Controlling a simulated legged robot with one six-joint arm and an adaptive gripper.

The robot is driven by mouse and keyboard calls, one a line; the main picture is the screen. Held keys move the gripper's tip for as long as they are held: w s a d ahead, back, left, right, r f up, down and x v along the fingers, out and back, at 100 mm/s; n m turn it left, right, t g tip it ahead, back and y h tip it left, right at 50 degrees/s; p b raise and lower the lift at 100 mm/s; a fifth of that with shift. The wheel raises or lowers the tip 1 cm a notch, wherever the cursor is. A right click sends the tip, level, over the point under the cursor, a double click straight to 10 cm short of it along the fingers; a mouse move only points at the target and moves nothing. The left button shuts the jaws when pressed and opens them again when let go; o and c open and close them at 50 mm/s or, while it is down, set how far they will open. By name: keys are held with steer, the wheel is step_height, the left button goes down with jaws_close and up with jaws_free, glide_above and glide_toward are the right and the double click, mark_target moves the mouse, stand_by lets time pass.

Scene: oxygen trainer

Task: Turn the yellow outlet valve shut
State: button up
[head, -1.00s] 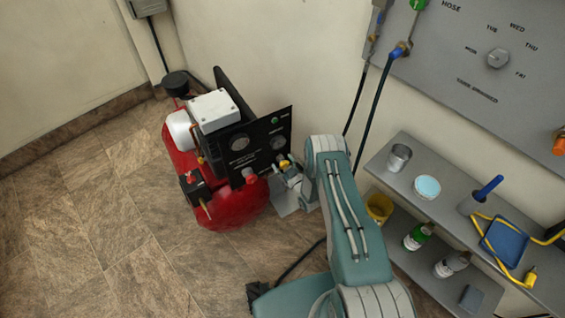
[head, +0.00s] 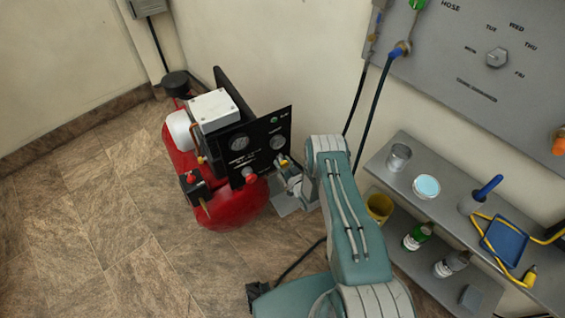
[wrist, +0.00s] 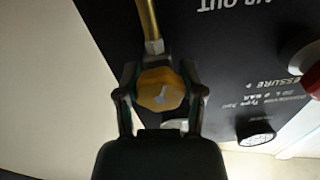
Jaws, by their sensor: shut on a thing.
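The yellow outlet valve (wrist: 160,90) is a faceted knob on the black panel (wrist: 225,80) of the red compressor (head: 235,207). In the wrist view my gripper (wrist: 160,78) is shut on the knob, with one finger on each side. A brass pipe (wrist: 149,25) runs up from behind the knob. In the head view my gripper (head: 286,172) is at the right edge of the panel, and the valve shows there only as a small yellow spot between the fingers.
A red knob (head: 249,178) and round gauges sit on the panel left of my gripper. A grey shelf (head: 440,208) with cups, bottles and a blue tray stands to the right. A hose (head: 375,105) hangs from the wall board. The floor at left is clear.

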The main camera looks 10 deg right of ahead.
stand_by(0.3)
steer(key=o, duration=1.2)
steer(key=shift+w, duration=0.1)
steer(key=v, duration=1.2)
